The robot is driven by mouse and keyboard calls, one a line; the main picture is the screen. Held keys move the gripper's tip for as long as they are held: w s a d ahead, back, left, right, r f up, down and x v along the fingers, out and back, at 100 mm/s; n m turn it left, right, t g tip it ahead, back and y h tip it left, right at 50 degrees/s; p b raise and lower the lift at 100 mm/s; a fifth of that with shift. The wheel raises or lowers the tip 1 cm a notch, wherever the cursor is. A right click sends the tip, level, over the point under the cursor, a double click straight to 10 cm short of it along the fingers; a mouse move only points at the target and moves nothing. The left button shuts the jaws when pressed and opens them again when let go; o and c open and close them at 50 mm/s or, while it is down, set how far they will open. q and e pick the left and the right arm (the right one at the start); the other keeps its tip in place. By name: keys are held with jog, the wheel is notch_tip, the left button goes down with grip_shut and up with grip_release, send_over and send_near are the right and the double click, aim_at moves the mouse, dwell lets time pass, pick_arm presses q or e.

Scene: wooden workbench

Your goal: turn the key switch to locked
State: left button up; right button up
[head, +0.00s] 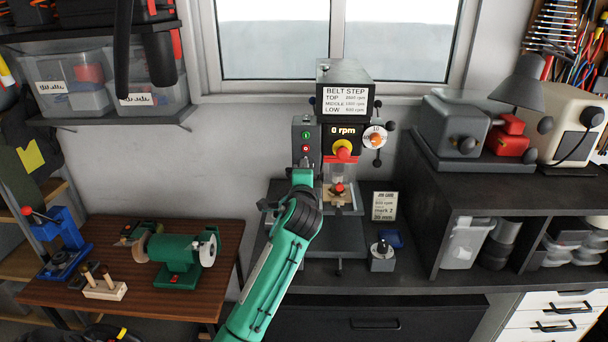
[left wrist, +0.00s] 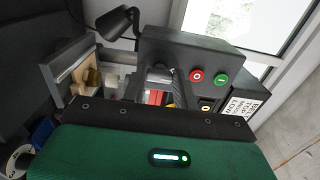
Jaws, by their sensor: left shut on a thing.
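The drill press (head: 345,85) stands at the back of the bench. Its grey control box (head: 299,130) carries a green and a red button, which also show in the left wrist view as a red button (left wrist: 197,75) and a green button (left wrist: 221,79). My left gripper (head: 304,165) is at the lower part of this box, below the red button. In the left wrist view its fingertips (left wrist: 160,76) meet at the box beside the red button, shut on the key. The fingers hide most of the key and switch, so its angle cannot be read. My right gripper is not in view.
A red knob on a yellow plate (head: 342,150) and a handwheel (head: 375,138) sit right of the box. A vise (head: 340,196) is below. A green bench grinder (head: 178,258) stands on the left table. Dark shelving (head: 480,185) stands right.

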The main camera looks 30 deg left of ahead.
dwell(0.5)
pick_arm(q)
jog(key=o, duration=1)
jog(key=shift+s, duration=0.1)
jog(key=b+v, duration=0.4)
jog(key=v, duration=0.9)
jog(key=shift+s+d, duration=0.1)
jog(key=shift+s, duration=0.2)
